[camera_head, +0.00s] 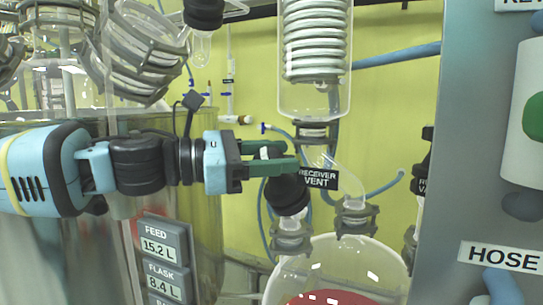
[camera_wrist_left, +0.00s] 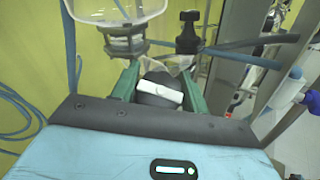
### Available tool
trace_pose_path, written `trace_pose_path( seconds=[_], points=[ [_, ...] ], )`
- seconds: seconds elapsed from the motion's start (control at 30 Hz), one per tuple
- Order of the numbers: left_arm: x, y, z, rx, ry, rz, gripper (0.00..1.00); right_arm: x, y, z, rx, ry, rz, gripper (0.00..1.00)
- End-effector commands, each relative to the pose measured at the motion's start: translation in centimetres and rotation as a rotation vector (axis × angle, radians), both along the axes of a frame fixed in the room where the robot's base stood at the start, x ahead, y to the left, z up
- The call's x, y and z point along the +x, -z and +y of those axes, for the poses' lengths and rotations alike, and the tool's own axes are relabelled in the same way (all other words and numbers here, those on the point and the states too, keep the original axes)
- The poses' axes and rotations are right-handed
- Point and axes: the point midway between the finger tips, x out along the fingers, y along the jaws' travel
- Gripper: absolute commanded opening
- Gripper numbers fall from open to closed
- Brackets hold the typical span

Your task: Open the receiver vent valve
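The receiver vent valve is a black knob (camera_head: 288,195) beside the black "RECEIVER VENT" label (camera_head: 318,179), above the round glass receiver (camera_head: 385,258). In the left wrist view the knob (camera_wrist_left: 153,98) faces me, with a white bar handle (camera_wrist_left: 161,91) across it, slightly tilted. My left gripper (camera_head: 287,157) reaches in from the left, its green fingers at the valve. In the left wrist view the fingers (camera_wrist_left: 160,82) stand apart on either side of the knob, with small gaps visible. In the head view the fingers and label partly hide the valve. My right gripper is not in view.
A glass condenser with a white coil (camera_head: 316,45) hangs above the valve. A grey panel (camera_head: 460,140) with a "HOSE" label stands at the right. A display (camera_head: 163,250) reads feed and flask litres at lower left. Blue hoses (camera_head: 385,190) run behind the valve.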

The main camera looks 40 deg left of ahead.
Motion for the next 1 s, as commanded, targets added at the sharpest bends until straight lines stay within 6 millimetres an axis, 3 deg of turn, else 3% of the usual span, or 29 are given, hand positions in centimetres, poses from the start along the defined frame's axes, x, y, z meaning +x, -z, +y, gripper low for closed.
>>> trace_pose_path(
  seconds=[0.47, 1.0],
  points=[
    [0.1, 0.1, 0.0, -0.047, -0.073, 0.011, 0.22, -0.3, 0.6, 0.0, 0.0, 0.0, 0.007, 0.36],
    [0.3, 0.2, 0.5, -0.295, -0.46, 0.071, 0.22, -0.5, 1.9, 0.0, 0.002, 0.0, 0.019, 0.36]
  ],
)
